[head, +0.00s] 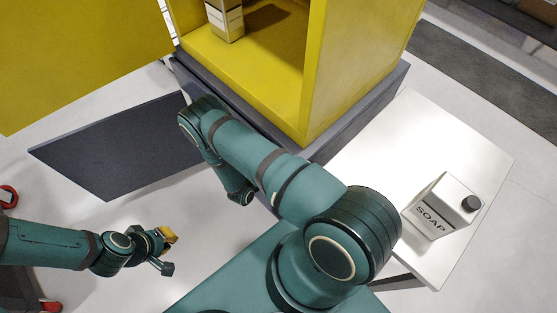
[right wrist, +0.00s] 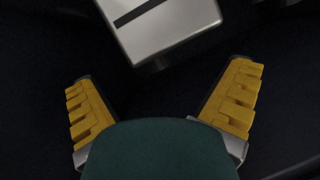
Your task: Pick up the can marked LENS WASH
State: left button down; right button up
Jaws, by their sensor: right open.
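No can with a readable LENS WASH mark shows. A pale container (head: 226,20) with a label too small to read stands in the yellow cabinet, cut by the top edge. A white can (head: 445,208) marked SOAP, with a black cap, stands on the white table. In the right wrist view, a pale grey object (right wrist: 165,32) with a dark stripe lies beyond my right gripper (right wrist: 160,78), whose fingers are spread with nothing between them. I cannot tell what it is. The right gripper is hidden in the head view. My left gripper (head: 166,252) is open and empty above the floor.
The yellow cabinet (head: 325,75) stands on a dark base, with a dark grey panel (head: 115,150) low at its left. A large yellow panel (head: 80,55) fills the upper left. The white table (head: 400,135) is bare around the SOAP can.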

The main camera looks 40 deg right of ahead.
jog(key=x, duration=0.4)
jog(key=shift+d+r, duration=0.1)
jog(key=shift+d, duration=0.25)
